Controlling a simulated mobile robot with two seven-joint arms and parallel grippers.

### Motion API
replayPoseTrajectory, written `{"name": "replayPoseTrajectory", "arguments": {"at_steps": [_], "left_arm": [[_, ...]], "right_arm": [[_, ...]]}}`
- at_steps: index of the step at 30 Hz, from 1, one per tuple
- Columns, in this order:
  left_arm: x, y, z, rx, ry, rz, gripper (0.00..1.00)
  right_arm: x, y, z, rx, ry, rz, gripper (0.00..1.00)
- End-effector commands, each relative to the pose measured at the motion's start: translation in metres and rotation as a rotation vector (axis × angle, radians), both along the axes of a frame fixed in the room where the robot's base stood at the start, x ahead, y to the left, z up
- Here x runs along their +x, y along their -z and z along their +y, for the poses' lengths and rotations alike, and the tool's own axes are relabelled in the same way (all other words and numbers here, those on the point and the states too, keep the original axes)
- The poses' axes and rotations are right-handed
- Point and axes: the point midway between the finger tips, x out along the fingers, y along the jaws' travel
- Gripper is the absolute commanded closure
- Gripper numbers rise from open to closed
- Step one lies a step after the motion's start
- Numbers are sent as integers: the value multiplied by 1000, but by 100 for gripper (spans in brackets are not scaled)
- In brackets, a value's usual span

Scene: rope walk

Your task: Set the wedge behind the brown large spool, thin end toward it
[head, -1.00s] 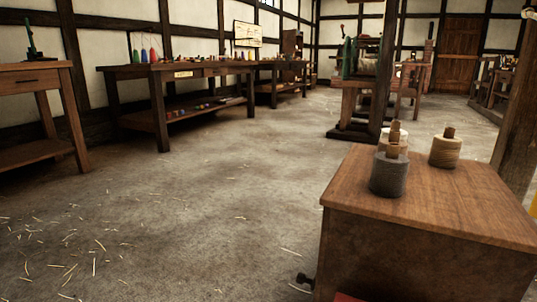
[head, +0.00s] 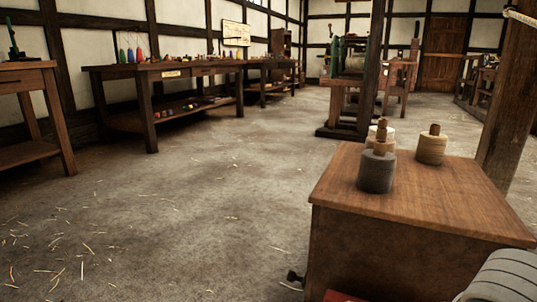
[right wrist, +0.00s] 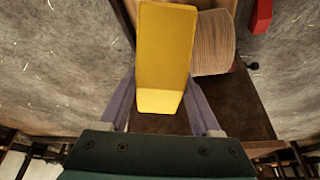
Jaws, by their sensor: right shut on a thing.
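My right gripper (right wrist: 160,88) is shut on the yellow wedge (right wrist: 165,45) in the right wrist view. The wedge lies between the two purple-grey fingers and extends past them toward the top of the picture. A brown ribbed large spool (right wrist: 213,43) shows just right of the wedge, partly hidden behind it. I cannot tell whether they touch. In the head view a grey part of my own arm shows at the lower right corner, and neither gripper is in view.
A wooden chest (head: 420,190) at the right carries a grey spool (head: 376,172), a tan spool (head: 431,147) and a whitish one behind. A red thing (right wrist: 262,15) is near the brown spool. A dark post (head: 372,70) stands beyond. The straw-strewn floor (head: 200,210) at left is open.

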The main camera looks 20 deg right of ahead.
Motion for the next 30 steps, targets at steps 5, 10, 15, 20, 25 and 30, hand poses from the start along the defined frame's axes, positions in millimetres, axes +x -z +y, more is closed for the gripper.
{"name": "replayPoseTrajectory", "arguments": {"at_steps": [5,10,15,20,25,30], "left_arm": [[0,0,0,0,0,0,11],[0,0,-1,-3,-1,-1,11],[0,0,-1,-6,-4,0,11],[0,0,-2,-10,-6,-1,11],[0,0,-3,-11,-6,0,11],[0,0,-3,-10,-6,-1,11]], "right_arm": [[8,-26,67,-2,170,-12,100],[11,-56,108,1,307,-10,100],[12,-68,120,1,352,-10,100],[12,-74,125,2,372,-9,100],[22,-85,121,2,315,-2,100],[48,-112,111,1,145,-8,100]]}}
